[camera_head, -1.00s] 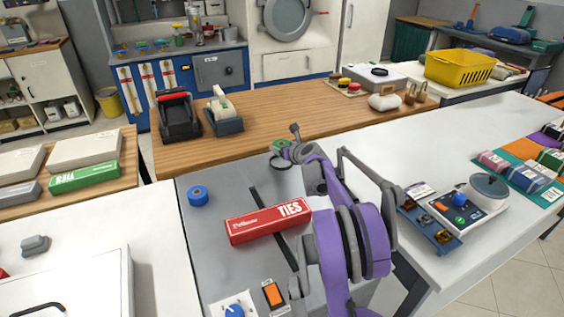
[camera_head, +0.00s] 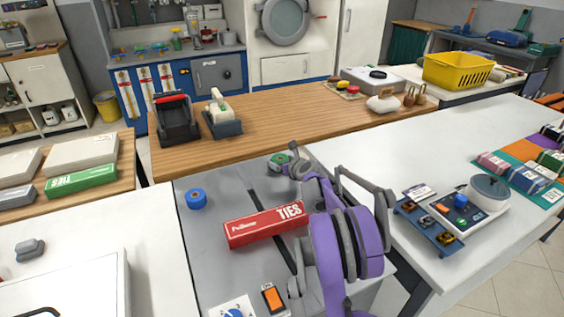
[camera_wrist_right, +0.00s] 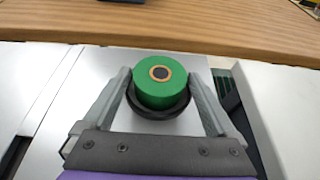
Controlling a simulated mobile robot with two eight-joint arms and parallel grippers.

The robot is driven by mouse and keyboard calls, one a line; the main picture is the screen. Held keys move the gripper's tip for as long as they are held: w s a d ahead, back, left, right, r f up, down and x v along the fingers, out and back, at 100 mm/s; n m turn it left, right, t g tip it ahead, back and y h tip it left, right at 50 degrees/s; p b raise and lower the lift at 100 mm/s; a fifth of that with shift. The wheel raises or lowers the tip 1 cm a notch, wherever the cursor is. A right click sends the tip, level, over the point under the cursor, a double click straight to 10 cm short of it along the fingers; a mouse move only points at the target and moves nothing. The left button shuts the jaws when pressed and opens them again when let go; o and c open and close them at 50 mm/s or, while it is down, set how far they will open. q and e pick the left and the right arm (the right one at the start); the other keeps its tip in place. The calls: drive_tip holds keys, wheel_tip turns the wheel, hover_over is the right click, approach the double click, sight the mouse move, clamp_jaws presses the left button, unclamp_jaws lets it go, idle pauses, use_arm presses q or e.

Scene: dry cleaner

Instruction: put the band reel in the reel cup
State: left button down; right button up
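The band reel is green with an orange-brown ring around a dark core; it shows at the far end of the grey counter in the head view (camera_head: 278,160) and between my fingers in the right wrist view (camera_wrist_right: 151,92). The dark, round reel cup (camera_wrist_right: 160,113) shows as a black rim around the reel's lower part. I cannot tell whether the reel rests on its bottom. My right gripper (camera_head: 287,163) has a finger on each side of the reel, close against it; it looks shut on the reel. My left gripper is not in view.
A blue roll (camera_head: 197,198) and a red TIES box (camera_head: 264,224) lie on the grey counter (camera_head: 225,187), near my right arm. A wooden counter (camera_head: 285,120) runs behind. The white table (camera_head: 360,150) on the right has clear room.

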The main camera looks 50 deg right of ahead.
drive_tip(key=shift+s+a+r, duration=0.1)
drive_tip(key=shift+s+r, duration=0.1)
drive_tip(key=shift+r, duration=0.15)
drive_tip(key=p+v, duration=0.1)
drive_tip(key=v, duration=1)
drive_tip(key=shift+s+a+p, duration=0.2)
drive_tip(key=shift+p, duration=0.2)
